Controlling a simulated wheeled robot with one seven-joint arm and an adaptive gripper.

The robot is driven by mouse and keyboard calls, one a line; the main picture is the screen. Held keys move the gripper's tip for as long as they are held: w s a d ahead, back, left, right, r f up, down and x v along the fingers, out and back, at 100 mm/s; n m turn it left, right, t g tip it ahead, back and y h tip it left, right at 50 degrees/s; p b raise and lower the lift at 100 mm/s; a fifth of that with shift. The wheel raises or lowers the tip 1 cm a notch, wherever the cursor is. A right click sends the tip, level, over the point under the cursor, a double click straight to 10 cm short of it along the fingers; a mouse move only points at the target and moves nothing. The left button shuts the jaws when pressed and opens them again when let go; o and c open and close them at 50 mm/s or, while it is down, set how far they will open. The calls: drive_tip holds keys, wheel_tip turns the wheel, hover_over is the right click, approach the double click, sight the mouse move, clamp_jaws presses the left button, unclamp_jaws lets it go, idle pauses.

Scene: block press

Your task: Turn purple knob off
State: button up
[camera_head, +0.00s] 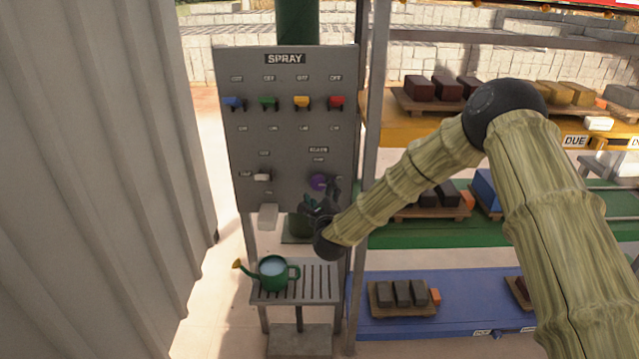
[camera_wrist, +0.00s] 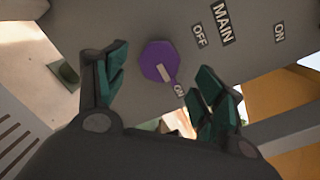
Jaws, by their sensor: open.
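The purple knob (camera_head: 318,182) sits at the lower right of the grey SPRAY panel (camera_head: 290,130), partly behind my gripper (camera_head: 322,203). My gripper (camera_wrist: 160,78) is open, with one teal-padded finger on each side of the knob. I cannot tell whether either finger touches it.
Blue (camera_head: 234,103), green (camera_head: 268,102), yellow (camera_head: 302,102) and red (camera_head: 336,102) switches line the panel above. A white lever (camera_head: 263,177) is left of the knob. A green watering can (camera_head: 273,272) stands below. Shelves with blocks (camera_head: 402,293) are to the right.

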sight(319, 185)
drive_tip(key=shift+w+a+p, duration=0.2)
drive_tip(key=shift+w+p, duration=0.25)
drive_tip(key=shift+w, duration=1.9)
drive_tip(key=shift+c, duration=0.2)
drive_tip(key=c, duration=1)
